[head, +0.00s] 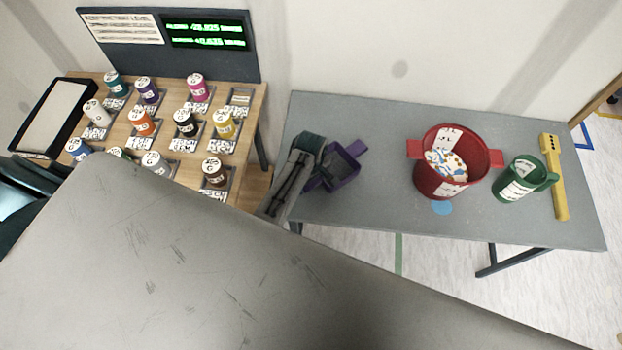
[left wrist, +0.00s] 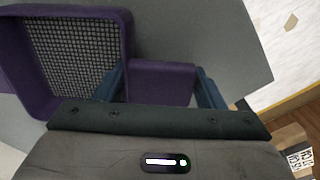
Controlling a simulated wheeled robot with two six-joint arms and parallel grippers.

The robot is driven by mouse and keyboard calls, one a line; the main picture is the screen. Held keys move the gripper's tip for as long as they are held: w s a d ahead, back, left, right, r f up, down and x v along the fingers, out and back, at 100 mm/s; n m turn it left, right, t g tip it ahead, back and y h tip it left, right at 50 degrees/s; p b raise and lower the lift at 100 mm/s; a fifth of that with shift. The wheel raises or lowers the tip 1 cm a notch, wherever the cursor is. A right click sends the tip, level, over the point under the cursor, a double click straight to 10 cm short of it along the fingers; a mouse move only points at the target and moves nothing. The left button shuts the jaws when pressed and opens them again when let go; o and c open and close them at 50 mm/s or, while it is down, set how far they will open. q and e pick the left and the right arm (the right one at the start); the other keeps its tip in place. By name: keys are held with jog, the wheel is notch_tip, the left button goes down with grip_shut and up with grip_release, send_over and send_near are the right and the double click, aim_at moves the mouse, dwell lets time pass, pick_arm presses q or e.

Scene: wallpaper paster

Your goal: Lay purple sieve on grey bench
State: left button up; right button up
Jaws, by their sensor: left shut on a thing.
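The purple sieve (head: 346,163) is at the left end of the grey bench (head: 391,148) in the head view. My left gripper (head: 322,168) is shut on the sieve's short purple handle. In the left wrist view the sieve (left wrist: 126,40) shows its square frame and grey mesh, and the handle (left wrist: 161,83) sits between the two fingers (left wrist: 162,88). The grey bench (left wrist: 215,45) lies beneath it. I cannot tell whether the sieve touches the bench top. My right gripper is not in view.
A wooden table (head: 245,110) with several labelled pots is at left. A large grey surface (head: 200,270) fills the foreground. The bench middle is clear.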

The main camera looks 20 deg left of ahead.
pick_arm(q)
jog(key=shift+f, duration=0.2)
jog(key=o, duration=0.9)
jog(key=shift+o, duration=0.9)
jog(key=shift+r, duration=0.1)
notch_tip(320, 180, up, 12)
jog(key=b, duration=0.3)
jog(key=shift+b, duration=0.4)
